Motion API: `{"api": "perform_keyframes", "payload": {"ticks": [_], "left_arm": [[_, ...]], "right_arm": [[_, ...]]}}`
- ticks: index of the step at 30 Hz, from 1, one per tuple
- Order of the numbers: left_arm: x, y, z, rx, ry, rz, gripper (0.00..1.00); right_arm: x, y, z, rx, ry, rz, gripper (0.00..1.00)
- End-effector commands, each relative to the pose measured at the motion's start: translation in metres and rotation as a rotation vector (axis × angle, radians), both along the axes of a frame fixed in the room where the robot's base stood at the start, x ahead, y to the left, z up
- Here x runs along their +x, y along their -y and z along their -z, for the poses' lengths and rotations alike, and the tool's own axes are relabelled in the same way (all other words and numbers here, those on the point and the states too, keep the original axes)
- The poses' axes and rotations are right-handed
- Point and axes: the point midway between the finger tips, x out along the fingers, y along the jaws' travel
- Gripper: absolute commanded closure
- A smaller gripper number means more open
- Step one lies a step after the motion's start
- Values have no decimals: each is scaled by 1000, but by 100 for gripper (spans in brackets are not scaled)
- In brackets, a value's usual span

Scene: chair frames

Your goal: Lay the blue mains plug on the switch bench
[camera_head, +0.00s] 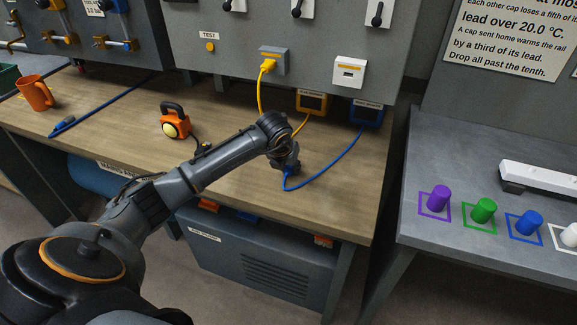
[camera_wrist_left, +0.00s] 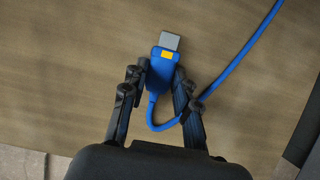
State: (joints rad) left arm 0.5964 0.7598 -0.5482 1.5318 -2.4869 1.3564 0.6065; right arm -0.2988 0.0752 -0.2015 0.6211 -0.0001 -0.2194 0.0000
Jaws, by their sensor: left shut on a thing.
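The blue mains plug (camera_wrist_left: 163,72), with a yellow label and a grey end, is held between the fingers of my left gripper (camera_wrist_left: 159,80). In the head view the gripper (camera_head: 287,164) is low at the front part of the wooden bench (camera_head: 225,160) under the switch panel, and mostly hides the plug. Wood fills the background in the wrist view. I cannot tell whether the plug touches it. The plug's blue cable (camera_head: 335,163) loops across the bench to a blue-fronted box (camera_head: 366,111). My right gripper is out of view.
A yellow plug (camera_head: 267,66) sits in a panel socket; a white socket (camera_head: 349,72) is beside it. An orange lamp (camera_head: 175,121), an orange mug (camera_head: 36,93) and another blue cable (camera_head: 105,98) lie left. A grey table (camera_head: 480,235) with coloured cylinders stands right. Bench wood is clear around the gripper.

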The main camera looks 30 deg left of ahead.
Motion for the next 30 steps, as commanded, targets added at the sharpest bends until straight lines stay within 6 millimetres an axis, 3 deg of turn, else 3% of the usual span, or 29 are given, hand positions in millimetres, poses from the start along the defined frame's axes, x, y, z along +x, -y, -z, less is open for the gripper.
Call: {"api": "perform_keyframes", "payload": {"ticks": [8, 9, 12, 24, 30], "left_arm": [[-1, 1, 13, 0, -6, 0, 100], [-2, 1, 13, -1, -8, 0, 67], [-3, 1, 14, 0, -13, 1, 48], [-5, 2, 16, -1, -20, 0, 48], [-4, 1, 0, -1, -19, 0, 48]], "right_arm": [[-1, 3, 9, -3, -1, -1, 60], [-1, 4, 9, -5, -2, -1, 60], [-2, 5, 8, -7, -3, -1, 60], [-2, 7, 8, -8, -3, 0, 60], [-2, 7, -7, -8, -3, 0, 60]]}}
